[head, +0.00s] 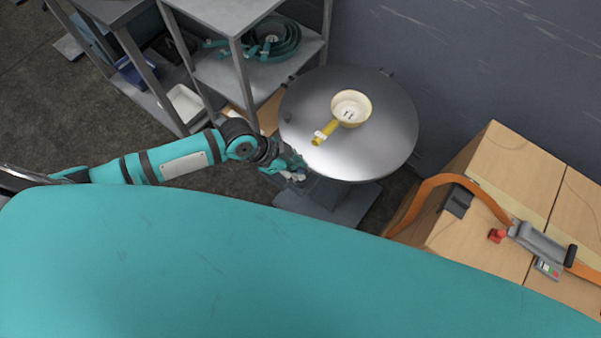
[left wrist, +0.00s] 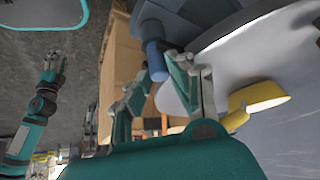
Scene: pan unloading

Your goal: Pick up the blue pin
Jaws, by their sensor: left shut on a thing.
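The blue pin (left wrist: 156,60) is a short blue cylinder between the fingertips of my left gripper (left wrist: 158,78) in the left wrist view. The fingers are shut on it. In the head view my left gripper (head: 296,172) is at the lower left edge of the round metal table (head: 365,155); I cannot make out the pin there. A cream pan (head: 351,107) with a yellow handle stands on the table. Part of the yellow handle (left wrist: 262,97) shows in the left wrist view. My right gripper (left wrist: 53,66) shows small at the left of that view, away from the pin; its opening is unclear.
A metal shelf (head: 240,75) with teal coiled items (head: 272,40) stands left of the round table. Wooden boxes (head: 515,155) with an orange strap and a grey tool (head: 540,243) are at the right. A dark wall is behind. Floor is free left of my arm.

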